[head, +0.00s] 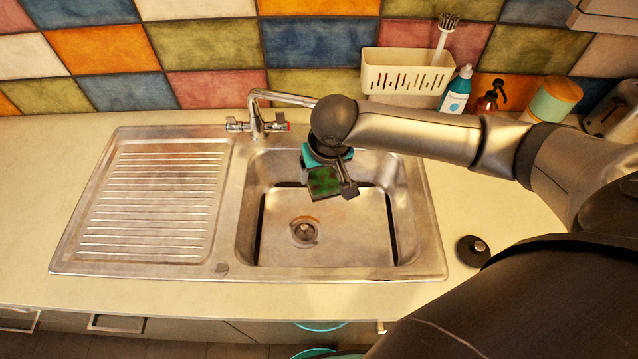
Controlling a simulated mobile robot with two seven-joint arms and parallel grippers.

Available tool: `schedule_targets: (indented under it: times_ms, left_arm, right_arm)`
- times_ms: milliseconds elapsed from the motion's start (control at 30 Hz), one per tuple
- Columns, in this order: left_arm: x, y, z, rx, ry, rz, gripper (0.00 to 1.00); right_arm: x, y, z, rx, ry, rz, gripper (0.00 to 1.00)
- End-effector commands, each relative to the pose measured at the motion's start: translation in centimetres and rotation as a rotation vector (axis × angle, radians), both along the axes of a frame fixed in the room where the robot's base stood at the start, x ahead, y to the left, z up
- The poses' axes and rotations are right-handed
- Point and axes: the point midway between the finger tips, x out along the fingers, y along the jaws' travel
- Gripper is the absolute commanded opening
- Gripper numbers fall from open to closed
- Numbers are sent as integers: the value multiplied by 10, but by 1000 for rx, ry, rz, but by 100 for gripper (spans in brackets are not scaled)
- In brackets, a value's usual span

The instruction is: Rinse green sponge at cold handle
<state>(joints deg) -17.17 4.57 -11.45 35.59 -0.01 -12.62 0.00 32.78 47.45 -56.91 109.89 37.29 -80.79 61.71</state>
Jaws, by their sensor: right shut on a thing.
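The green sponge (324,183) is between the fingers of my right gripper (330,181), which is shut on it. The gripper holds it over the back right part of the metal sink basin (318,256). The faucet (258,118) stands behind the basin, and its spout end is hidden behind my right wrist. One tap handle (283,126) with a red mark shows on the right of the faucet. The other handle (234,125) shows on the left; I cannot make out a blue mark on it. No water stream is visible. My left gripper is not in view.
A ribbed drainboard (155,200) lies left of the basin, empty. A cream rack (405,75) with a brush (443,38) is on the wall. A blue-labelled bottle (456,92) and other containers stand back right. A dark plug (473,251) lies on the counter.

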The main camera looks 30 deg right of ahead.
Motion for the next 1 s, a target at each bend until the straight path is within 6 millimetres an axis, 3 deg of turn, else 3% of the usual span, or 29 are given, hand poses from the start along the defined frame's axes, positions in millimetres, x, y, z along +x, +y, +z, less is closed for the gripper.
schedule_targets:
  times_ms: [633, 1000]
  left_arm:
    - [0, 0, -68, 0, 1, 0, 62]
    - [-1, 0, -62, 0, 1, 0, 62]
  right_arm:
    - [51, -40, -16, 0, -3, -2, 25]
    - [76, -58, -18, 1, -1, -2, 25]
